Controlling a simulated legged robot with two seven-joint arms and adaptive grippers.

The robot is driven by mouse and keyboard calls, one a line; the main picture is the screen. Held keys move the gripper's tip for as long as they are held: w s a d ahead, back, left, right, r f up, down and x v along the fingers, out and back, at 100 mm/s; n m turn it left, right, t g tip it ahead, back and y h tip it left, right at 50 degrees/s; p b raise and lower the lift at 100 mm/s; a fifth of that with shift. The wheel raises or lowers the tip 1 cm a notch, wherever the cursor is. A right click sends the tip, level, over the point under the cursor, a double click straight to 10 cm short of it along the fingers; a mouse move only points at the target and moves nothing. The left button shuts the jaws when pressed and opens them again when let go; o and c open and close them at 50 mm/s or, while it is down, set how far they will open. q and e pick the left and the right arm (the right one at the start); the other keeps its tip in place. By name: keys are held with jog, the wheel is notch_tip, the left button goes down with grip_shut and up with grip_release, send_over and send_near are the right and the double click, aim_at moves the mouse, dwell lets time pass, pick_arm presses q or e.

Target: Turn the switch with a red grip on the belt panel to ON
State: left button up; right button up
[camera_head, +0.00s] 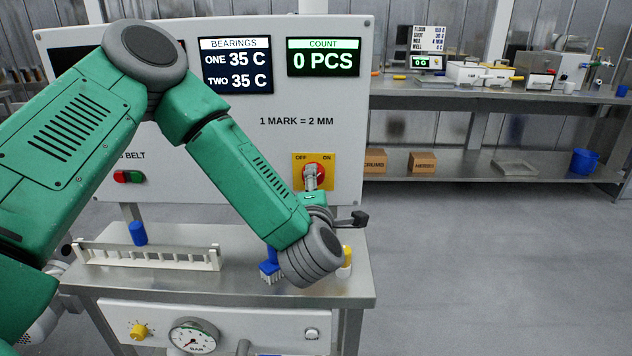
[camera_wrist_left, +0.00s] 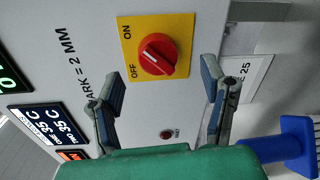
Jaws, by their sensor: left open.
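The switch with a red grip (camera_head: 318,169) sits on a yellow plate (camera_head: 299,180) low on the upright belt panel (camera_head: 330,120), with OFF marked at left and ON at right. In the left wrist view the red grip (camera_wrist_left: 157,54) shows clearly on its yellow plate (camera_wrist_left: 183,25), turned sideways in the picture. I cannot tell for sure which mark the grip points at. My left gripper (camera_wrist_left: 165,88) is open, its fingers spread in front of the switch and apart from it, nothing between them. In the head view its fingers (camera_head: 312,180) partly cover the switch. My right gripper is not in view.
A steel bench (camera_head: 345,290) stands below the panel with a white slotted rack (camera_head: 150,257), a blue cylinder (camera_head: 137,233), a blue brush (camera_head: 270,270) and a yellow-topped white item (camera_head: 347,258). A red and green button pair (camera_head: 128,177) is at the panel's left. The floor at right is clear.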

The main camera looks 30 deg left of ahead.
pick_arm(q)
jog(key=v, duration=0.6)
jog(key=shift+s+d, duration=0.2)
jog(key=s+d+f+m+g+h, duration=0.2)
jog(key=s+d+f+m+h, duration=0.2)
jog(key=f+m, duration=0.45)
jog(key=s+d+f+m+g+h, duration=0.2)
jog(key=s+d+f+m+h, duration=0.3)
jog(key=f, duration=0.7)
jog(key=s+a+f+m+g, duration=0.3)
jog(key=s+f+m+g, duration=0.2)
jog(key=s, duration=0.5)
jog(key=s+a+f+m+g, duration=0.3)
jog(key=s+f+m+g, duration=0.2)
jog(key=s+m, duration=0.3)
jog(key=shift+s+a+f, duration=0.35)
jog(key=shift+s+f, duration=0.3)
jog(key=shift+s, duration=0.6)
jog(key=shift+m, duration=0.25)
